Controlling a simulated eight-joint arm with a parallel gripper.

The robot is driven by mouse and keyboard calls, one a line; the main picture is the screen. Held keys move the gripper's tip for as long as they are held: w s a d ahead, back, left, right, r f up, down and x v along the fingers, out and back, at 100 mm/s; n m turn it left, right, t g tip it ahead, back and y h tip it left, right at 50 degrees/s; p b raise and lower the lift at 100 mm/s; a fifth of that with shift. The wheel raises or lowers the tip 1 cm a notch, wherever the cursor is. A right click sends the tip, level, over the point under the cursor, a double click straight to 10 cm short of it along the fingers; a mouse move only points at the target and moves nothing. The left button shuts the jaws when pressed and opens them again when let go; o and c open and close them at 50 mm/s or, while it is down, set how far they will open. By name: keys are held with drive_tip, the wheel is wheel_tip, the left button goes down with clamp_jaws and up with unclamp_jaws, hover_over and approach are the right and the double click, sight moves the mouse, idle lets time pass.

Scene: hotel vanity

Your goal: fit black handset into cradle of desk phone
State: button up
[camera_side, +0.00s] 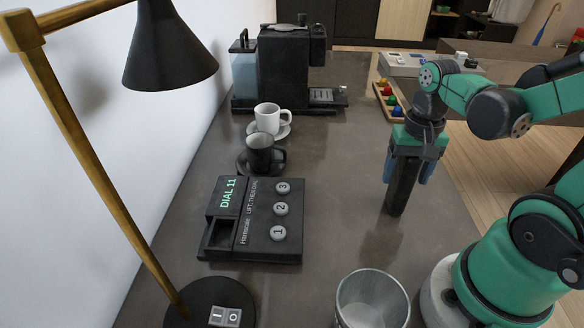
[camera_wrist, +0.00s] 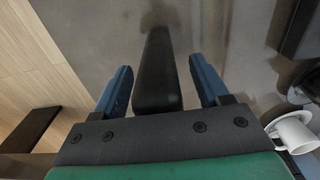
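The black handset (camera_side: 399,192) stands upright on the counter in the side view, right of the desk phone. My gripper (camera_side: 407,172) points down over it, with one blue finger on either side. In the wrist view the handset (camera_wrist: 156,75) lies between the fingers of my gripper (camera_wrist: 160,66), with a visible gap on at least the right side, so the gripper looks open. The black desk phone (camera_side: 262,222) has numbered buttons and a lit "DIAL 11" display. Its cradle (camera_side: 217,238) is an empty recess at the left front.
A lamp (camera_side: 170,50) leans over the left side. Black and white cups (camera_side: 268,117) on saucers and a coffee machine (camera_side: 285,65) stand behind the phone. A clear glass (camera_side: 372,300) is in front. Counter between phone and handset is clear.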

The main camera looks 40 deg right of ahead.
wheel_tip(320, 180, up, 12)
drive_tip(key=w+a+f+n+t, duration=0.3)
drive_tip(key=w+a+n+t, duration=0.1)
drive_tip(key=n, duration=0.1)
drive_tip(key=shift+w+a+f+n+h, duration=0.3)
drive_tip(key=shift+w+a+f, duration=0.05)
drive_tip(key=shift+w+a, duration=0.05)
drive_tip(key=shift+o, duration=0.4)
drive_tip(key=w+a+n+t, duration=0.1)
drive_tip(key=w+a+f+n+t, duration=0.1)
drive_tip(key=a+n, duration=0.1)
drive_tip(key=shift+a+f+t, duration=0.2)
drive_tip(key=shift+a+t, duration=0.1)
drive_tip(key=shift+t, duration=0.1)
drive_tip(key=shift+w+a, duration=0.1)
drive_tip(key=shift+a, duration=0.05)
drive_tip(key=shift+r, duration=0.1)
